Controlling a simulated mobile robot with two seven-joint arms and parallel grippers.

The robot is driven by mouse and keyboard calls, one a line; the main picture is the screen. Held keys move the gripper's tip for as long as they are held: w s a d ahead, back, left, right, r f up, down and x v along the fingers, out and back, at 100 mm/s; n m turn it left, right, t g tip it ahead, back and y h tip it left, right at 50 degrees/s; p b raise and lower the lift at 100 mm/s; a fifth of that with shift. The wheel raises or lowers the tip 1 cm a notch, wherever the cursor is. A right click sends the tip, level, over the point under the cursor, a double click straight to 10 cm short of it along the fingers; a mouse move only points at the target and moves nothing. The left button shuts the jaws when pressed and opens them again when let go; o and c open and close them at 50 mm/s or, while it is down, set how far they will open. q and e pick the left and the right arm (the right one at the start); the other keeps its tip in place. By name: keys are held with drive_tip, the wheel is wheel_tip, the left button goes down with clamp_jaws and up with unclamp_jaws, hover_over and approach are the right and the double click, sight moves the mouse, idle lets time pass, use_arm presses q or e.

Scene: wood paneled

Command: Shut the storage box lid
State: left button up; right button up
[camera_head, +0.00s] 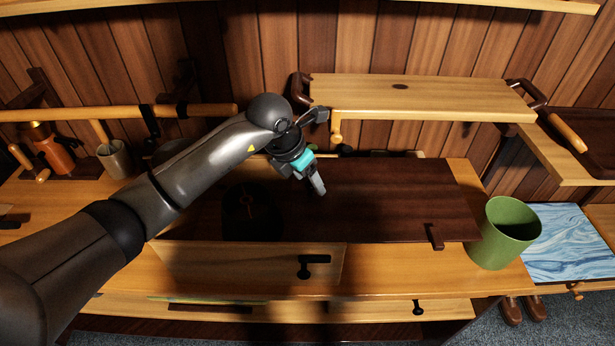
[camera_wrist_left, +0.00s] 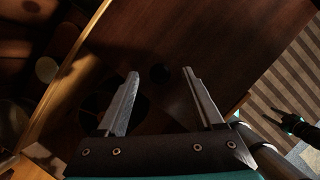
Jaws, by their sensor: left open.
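A broad dark brown wooden panel (camera_head: 390,200) lies across the light wood bench in the head view and seems to be the storage box lid. A small dark tab (camera_head: 435,237) sits at its front right edge. It looks flat, but my arm and shadow cover its left part, so I cannot tell whether it is fully down. My left gripper (camera_head: 318,180) is open and empty above the panel, fingers pointing down. In the left wrist view, the two open fingers (camera_wrist_left: 160,85) stand over the dark panel surface (camera_wrist_left: 210,35).
A green bin (camera_head: 507,232) stands at the panel's right end. A raised light wood shelf (camera_head: 420,95) crosses behind the panel. A grey mug (camera_head: 115,158) and copper bottle (camera_head: 48,145) stand at the left. A blue patterned board (camera_head: 570,240) lies right.

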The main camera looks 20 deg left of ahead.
use_arm(q)
clamp_jaws()
idle(0.4)
idle(0.9)
